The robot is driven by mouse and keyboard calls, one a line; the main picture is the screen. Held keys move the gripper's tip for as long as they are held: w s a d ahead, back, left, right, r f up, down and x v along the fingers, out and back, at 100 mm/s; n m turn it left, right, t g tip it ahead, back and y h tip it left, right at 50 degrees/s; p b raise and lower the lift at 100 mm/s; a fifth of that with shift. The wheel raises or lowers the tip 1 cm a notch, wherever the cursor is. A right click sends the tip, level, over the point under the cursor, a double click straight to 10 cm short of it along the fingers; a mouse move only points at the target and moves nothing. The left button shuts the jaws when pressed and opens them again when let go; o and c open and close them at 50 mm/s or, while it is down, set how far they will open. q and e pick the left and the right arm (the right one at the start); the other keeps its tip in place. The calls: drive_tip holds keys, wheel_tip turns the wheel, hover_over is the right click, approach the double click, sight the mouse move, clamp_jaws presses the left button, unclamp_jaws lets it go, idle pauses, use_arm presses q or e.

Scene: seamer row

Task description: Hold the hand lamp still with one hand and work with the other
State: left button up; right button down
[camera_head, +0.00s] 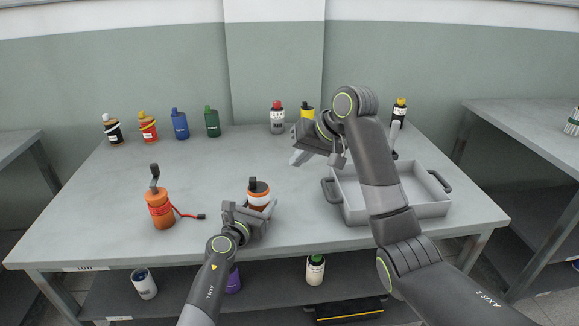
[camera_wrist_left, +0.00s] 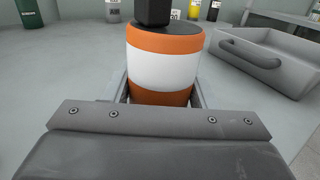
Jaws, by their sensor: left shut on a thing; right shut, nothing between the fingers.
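An orange cylinder with a white band and a dark top (camera_head: 259,188) stands upright on the table, and fills the middle of the left wrist view (camera_wrist_left: 160,70). My left gripper (camera_head: 257,209) is shut around its lower part. Another orange body with a dark hook on top and a red cord (camera_head: 161,211) stands apart to the left; its cord end lies on the table. I cannot tell for sure which of the two is the hand lamp. My right gripper (camera_head: 318,158) is shut and empty, above the table behind and right of the held cylinder.
A grey tray with handles (camera_head: 432,208) sits at the right, partly behind my right arm. Several bottles line the table's back, including a blue one (camera_head: 180,125) and a green one (camera_head: 212,123). More containers stand on the lower shelf.

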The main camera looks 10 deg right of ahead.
idle(0.4)
use_arm(q)
drive_tip(key=o, duration=1.1)
drive_tip(key=shift+o, duration=0.2)
